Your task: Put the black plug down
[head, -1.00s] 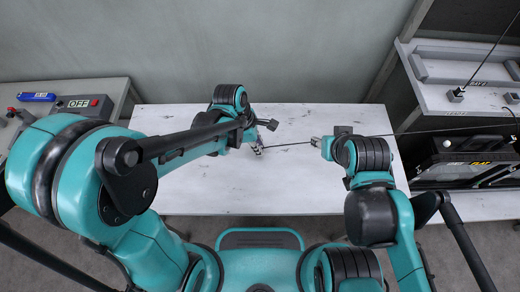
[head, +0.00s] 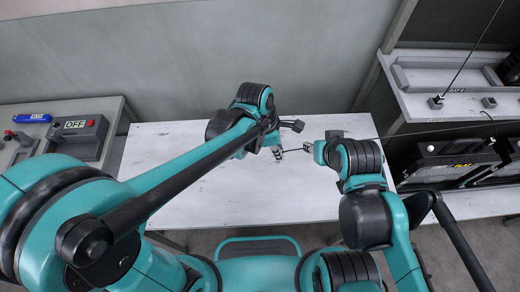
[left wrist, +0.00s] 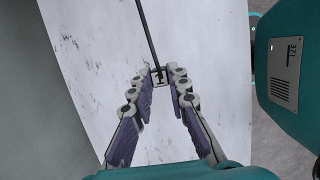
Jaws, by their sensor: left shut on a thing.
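My left gripper (head: 279,153) is low over the white table, right of its middle. A dark cable (left wrist: 148,35) runs away from the plug. In the head view the plug is too small to make out; a short piece of cable (head: 293,150) spans towards my right gripper (head: 309,147). My right gripper is close by on the right, and its fingers are too small to tell open from shut.
The white table (head: 190,200) is mostly clear. At left a bench holds a grey box marked OFF (head: 80,138) and a blue tool (head: 33,118). At right a shelf (head: 425,100) carries small sockets, with floodlight housings (head: 450,160) below. A cable (head: 445,128) crosses from the right.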

